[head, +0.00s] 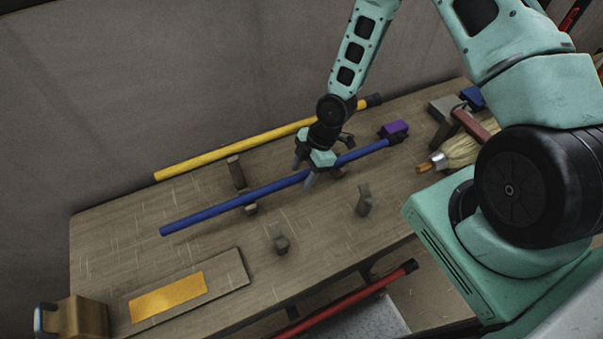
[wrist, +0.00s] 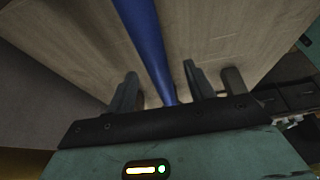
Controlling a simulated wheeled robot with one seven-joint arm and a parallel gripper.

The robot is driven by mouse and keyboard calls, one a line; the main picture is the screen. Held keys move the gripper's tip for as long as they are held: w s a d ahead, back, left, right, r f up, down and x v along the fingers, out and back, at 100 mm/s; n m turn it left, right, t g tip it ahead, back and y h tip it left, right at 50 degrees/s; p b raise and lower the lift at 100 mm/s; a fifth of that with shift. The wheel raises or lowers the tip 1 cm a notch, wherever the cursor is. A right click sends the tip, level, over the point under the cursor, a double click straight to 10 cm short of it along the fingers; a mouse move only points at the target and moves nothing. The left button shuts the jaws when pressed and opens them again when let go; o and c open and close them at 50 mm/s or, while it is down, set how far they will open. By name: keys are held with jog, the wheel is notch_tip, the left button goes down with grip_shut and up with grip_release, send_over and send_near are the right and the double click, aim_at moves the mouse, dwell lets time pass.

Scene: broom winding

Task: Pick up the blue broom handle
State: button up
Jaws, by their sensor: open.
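The blue broom handle (head: 235,202) lies lengthwise across the wooden table, resting on small wooden supports and ending in a dark cap at the right. In the wrist view the blue handle (wrist: 148,40) runs down the middle, between the two fingers. My gripper (head: 308,172) is above the handle near its middle, with its fingers on either side of it. In the wrist view my gripper (wrist: 158,88) is open, with a gap between the handle and each finger. Whether the fingertips reach down past the handle is hard to tell.
A yellow handle (head: 220,153) lies behind, close to the wall. A straw brush (head: 462,152) lies at the right. A flat board (head: 228,277) with a yellow sheet lies front left. A red handle (head: 350,300) is below the table edge.

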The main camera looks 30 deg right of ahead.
grip_shut()
